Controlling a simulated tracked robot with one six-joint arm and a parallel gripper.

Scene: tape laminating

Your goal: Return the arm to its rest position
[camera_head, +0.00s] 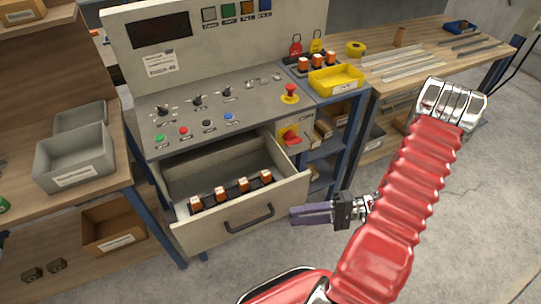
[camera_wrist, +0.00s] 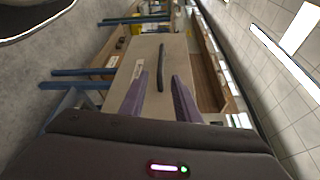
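My red arm (camera_head: 400,190) reaches up from the bottom of the head view, bends over at a metal joint and comes back down to my gripper (camera_head: 294,214). The purple fingers point left, just right of the open drawer (camera_head: 190,236) and its dark handle (camera_head: 250,217). In the wrist view my gripper (camera_wrist: 160,85) has its two fingers well apart, with nothing held between them. The drawer handle (camera_wrist: 161,68) shows beyond the fingertips, apart from them. In the head view the fingers overlap, so their gap is hidden there.
The drawer stands out from the control console (camera_head: 215,105) and holds several orange-and-white parts (camera_head: 243,185). A shelf table with a grey bin (camera_head: 75,160) is at left. A workbench (camera_head: 440,58) and yellow tray (camera_head: 336,80) are at right. Floor (camera_head: 480,220) at right is clear.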

